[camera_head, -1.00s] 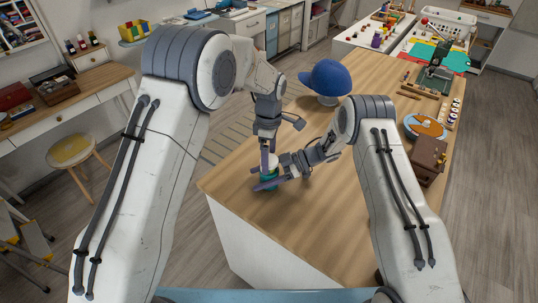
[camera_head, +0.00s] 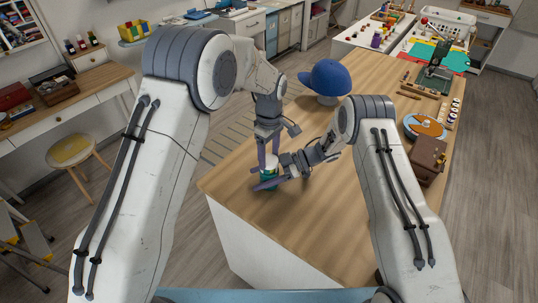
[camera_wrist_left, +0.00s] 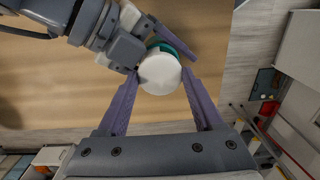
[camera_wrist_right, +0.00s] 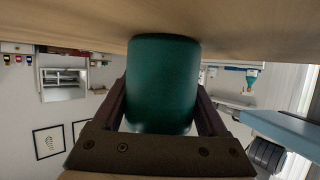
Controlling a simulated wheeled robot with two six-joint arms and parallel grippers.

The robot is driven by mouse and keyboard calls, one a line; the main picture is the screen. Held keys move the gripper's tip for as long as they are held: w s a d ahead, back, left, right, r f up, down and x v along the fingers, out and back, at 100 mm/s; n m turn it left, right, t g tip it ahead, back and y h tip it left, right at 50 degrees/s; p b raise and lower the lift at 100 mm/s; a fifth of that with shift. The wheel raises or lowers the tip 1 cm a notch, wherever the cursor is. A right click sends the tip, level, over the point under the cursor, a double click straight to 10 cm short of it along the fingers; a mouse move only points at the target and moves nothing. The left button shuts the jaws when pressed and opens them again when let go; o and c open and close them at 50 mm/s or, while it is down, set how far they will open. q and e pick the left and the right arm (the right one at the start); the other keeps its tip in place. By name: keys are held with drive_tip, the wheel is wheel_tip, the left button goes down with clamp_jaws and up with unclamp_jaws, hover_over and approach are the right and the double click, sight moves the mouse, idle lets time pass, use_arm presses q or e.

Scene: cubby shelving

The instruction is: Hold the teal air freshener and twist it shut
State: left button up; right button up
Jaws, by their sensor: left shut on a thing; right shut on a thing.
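The teal air freshener (camera_head: 268,174) stands upright near the left edge of the wooden table. Its round white cap (camera_wrist_left: 159,76) shows from above in the left wrist view. My left gripper (camera_head: 269,163) points down from above, with one finger on each side of the cap, shut on it. My right gripper (camera_head: 267,182) reaches in level from the right, lower down, and is shut on the teal body (camera_wrist_right: 163,80), which fills the space between its fingers in the right wrist view. The fingers hide part of the freshener in the head view.
The wooden table (camera_head: 330,215) is clear in front and to the right of the freshener. A blue cap (camera_head: 327,77) sits on a stand behind. A brown box (camera_head: 428,160) and a round orange-and-blue item (camera_head: 425,126) lie along the right edge.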

sight(270, 158)
use_arm(q)
drive_tip(key=o, duration=1.4)
drive_tip(key=shift+r, duration=0.1)
wheel_tip(270, 158, up, 12)
drive_tip(key=shift+w+d+f, duration=0.1)
drive_tip(key=shift+w, duration=0.05)
